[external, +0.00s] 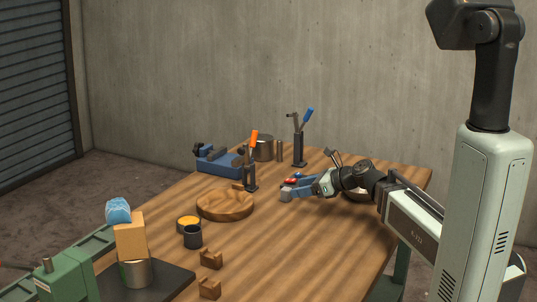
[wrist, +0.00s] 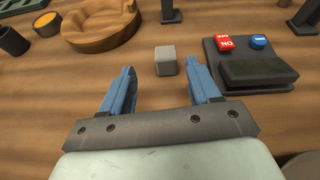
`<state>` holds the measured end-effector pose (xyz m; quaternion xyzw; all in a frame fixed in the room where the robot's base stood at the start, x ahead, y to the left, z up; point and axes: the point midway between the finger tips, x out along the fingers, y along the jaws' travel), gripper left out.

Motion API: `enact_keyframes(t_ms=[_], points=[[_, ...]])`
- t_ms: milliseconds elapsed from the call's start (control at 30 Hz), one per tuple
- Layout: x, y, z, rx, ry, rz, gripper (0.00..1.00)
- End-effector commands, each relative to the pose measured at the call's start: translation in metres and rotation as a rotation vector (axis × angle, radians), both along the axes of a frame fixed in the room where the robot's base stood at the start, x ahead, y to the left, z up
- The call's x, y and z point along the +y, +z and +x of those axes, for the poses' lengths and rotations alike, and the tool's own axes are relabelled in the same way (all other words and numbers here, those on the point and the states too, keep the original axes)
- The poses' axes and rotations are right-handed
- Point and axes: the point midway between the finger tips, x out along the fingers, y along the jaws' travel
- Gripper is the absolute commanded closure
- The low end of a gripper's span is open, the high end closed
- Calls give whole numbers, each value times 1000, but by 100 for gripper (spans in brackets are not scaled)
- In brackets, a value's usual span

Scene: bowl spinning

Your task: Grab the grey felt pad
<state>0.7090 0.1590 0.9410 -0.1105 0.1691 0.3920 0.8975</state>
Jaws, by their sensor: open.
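A small light grey block (wrist: 166,60), which looks like the grey felt pad, sits on the wooden table. In the wrist view it lies just beyond my gripper (wrist: 159,70), nearly between the fingertips and closer to the right one. My gripper's blue fingers are apart with nothing between them. In the external view the grey block (external: 286,196) shows at the tip of my gripper (external: 296,190), with the arm reaching in from the right. Whether the fingertips are low enough to flank the block is hard to tell.
A dark control box (wrist: 220,60) with red and blue buttons stands close right of the block. A round wooden bowl form (wrist: 100,25), an orange-filled cup (wrist: 45,22) and a dark cup (wrist: 12,40) stand left. Tool stands (external: 299,150) are behind. Table between block and bowl form is clear.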

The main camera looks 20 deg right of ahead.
Motion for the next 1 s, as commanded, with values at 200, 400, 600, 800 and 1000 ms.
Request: enact_keyframes(t_ms=[200,400,600,800,1000], points=[[-7,-5,3,43,-53,54,38],[5,-12,15,43,-52,53,38],[13,-16,23,43,-51,53,38],[30,-26,40,42,-50,52,38],[39,-31,49,42,-51,52,38]])
